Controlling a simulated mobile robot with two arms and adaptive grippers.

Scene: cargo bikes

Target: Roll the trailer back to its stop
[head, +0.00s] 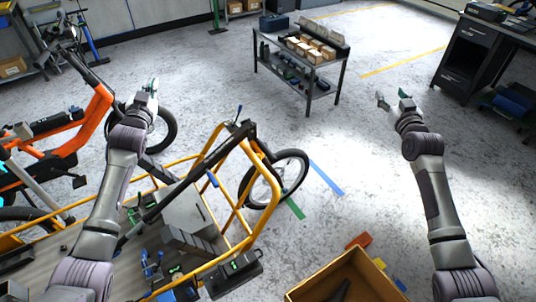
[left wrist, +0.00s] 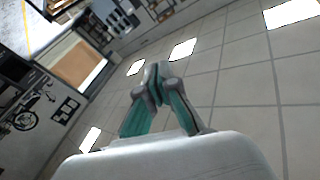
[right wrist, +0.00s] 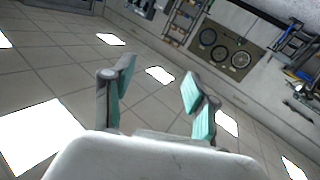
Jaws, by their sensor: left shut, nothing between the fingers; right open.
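A yellow tubular-framed vehicle (head: 239,219) with a black wheel (head: 273,180) and a dark handle bar fills the lower left of the head view; I cannot tell whether it is the trailer. No stop can be made out for certain. A green tape strip (head: 293,205) and a blue strip (head: 327,177) lie on the floor beside the wheel. My left gripper (head: 151,91) is raised over the left side, apart from the yellow frame; its fingertips meet in the left wrist view (left wrist: 157,76). My right gripper (head: 393,100) is open and empty, held up over the floor at right.
An orange bike (head: 82,137) stands at the left. A metal trolley (head: 342,80) with boxes stands at the back, and a dark workbench (head: 466,75) at the far right. An open cardboard box (head: 382,278) is at the front. The middle floor is clear.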

